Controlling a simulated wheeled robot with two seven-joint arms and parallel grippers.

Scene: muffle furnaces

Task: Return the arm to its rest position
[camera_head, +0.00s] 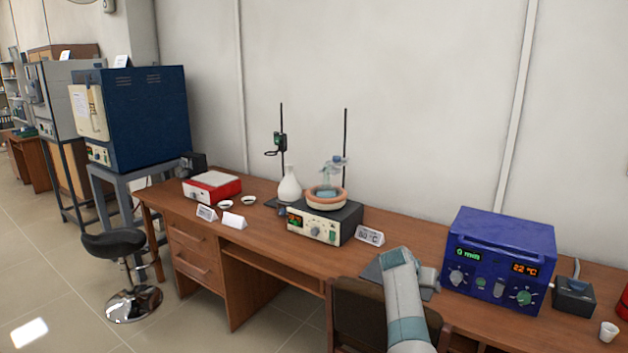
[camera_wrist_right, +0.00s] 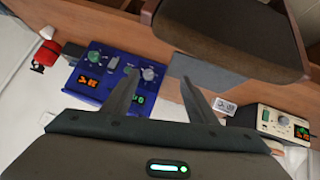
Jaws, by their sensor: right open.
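My right arm (camera_head: 404,300) rises from the bottom of the head view, over the brown chair and the front of the desk; its gripper cannot be made out there. In the right wrist view my right gripper (camera_wrist_right: 158,98) shows two fingers spread apart with nothing between them. Beyond the fingers are the desk front, the blue device (camera_wrist_right: 116,76) and the chair (camera_wrist_right: 225,30). The wrist view is turned, with the chair at the top. My left gripper is in neither view.
The wooden desk (camera_head: 262,217) carries a hotplate (camera_head: 325,222) with a clay-coloured bowl, a white flask (camera_head: 289,186), a red-white device (camera_head: 212,187) and the blue device (camera_head: 498,262). A small white cup (camera_head: 608,332) stands far right. A black stool (camera_head: 115,243) is at left.

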